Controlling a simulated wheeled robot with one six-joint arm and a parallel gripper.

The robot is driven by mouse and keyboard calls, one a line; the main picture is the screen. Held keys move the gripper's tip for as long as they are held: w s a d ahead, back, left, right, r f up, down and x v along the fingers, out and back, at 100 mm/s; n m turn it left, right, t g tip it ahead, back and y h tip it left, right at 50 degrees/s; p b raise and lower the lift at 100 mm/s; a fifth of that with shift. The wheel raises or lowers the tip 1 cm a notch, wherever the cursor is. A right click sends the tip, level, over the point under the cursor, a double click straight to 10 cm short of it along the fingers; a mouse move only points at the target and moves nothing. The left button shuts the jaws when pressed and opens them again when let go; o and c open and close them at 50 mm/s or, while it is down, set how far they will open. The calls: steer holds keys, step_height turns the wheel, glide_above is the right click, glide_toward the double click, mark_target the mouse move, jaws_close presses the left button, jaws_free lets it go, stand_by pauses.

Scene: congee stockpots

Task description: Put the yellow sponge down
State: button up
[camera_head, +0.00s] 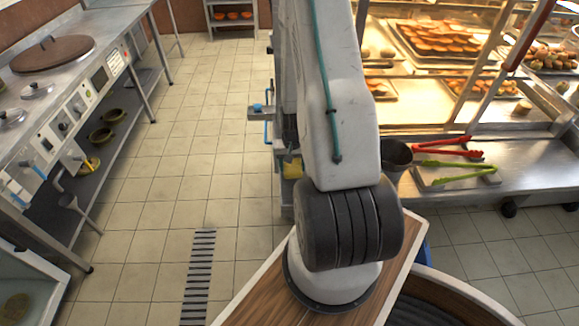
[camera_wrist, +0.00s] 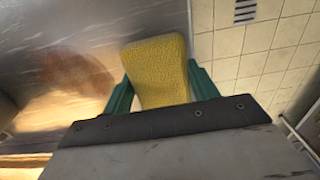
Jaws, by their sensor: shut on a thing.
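In the wrist view the yellow sponge (camera_wrist: 158,72) sits between the two green fingers of my gripper (camera_wrist: 155,88), which press on its sides. The sponge is over or beside a shiny metal surface (camera_wrist: 60,30) with its edge just to the right. I cannot tell whether the sponge touches this metal. A brownish smear or reflection (camera_wrist: 78,80) shows on it. In the head view my arm hides the gripper; a small yellow patch (camera_head: 291,167) at the arm's left side may be the sponge.
Red tongs (camera_head: 447,146) and green tongs (camera_head: 455,172) lie at the steel counter on the right, by a dark pot (camera_head: 395,157). A lit food display (camera_head: 440,75) stands behind. A steel cooking counter (camera_head: 60,75) is on the left. The tiled floor (camera_head: 190,130) between is clear.

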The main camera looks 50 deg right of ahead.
steer(key=shift+d+f, duration=0.25)
steer(key=shift+f, duration=0.5)
steer(key=shift+s+f, duration=0.1)
steer(key=o, duration=1.1)
steer(key=shift+a, duration=0.1)
